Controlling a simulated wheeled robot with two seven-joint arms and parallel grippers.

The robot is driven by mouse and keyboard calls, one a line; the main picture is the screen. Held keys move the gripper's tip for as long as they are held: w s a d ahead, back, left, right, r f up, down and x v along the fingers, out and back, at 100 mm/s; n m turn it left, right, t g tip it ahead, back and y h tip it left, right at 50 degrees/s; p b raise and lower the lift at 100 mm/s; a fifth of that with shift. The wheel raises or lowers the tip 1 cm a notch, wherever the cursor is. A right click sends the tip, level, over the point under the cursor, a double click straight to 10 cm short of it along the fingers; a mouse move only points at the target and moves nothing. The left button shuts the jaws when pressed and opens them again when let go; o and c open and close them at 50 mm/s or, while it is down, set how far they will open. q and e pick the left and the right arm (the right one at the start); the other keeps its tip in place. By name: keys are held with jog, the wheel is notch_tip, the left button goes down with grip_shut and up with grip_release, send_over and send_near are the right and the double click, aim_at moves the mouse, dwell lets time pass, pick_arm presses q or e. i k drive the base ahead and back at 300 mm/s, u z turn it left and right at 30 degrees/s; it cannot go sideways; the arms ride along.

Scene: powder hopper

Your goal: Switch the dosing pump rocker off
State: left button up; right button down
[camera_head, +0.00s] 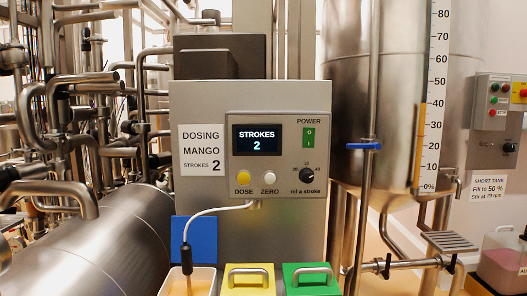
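The dosing pump (188,98) is a grey box in the middle of the head view. Its front panel (240,119) has a dark screen (257,139) reading "STROKES 2". The green power rocker (309,137) sits right of the screen, under the word POWER. It has small white marks; which side is pressed in is too small to tell. A yellow DOSE button (244,175), a white ZERO button (270,178) and a black dial (306,176) are below. Neither of my grippers is in view. Nothing covers the rocker.
A white tube (213,211) runs from the pump into a pale tub (200,283). Yellow (249,283) and green (310,283) lidded containers stand beside it. A steel tank (350,100) with a percent scale and a vertical pipe (368,150) are at the right. The space before the panel is clear.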

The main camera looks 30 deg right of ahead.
aim_at(309, 133)
jog(key=u, duration=1.5)
jog(key=k, duration=0.75)
jog(key=z, duration=1.35)
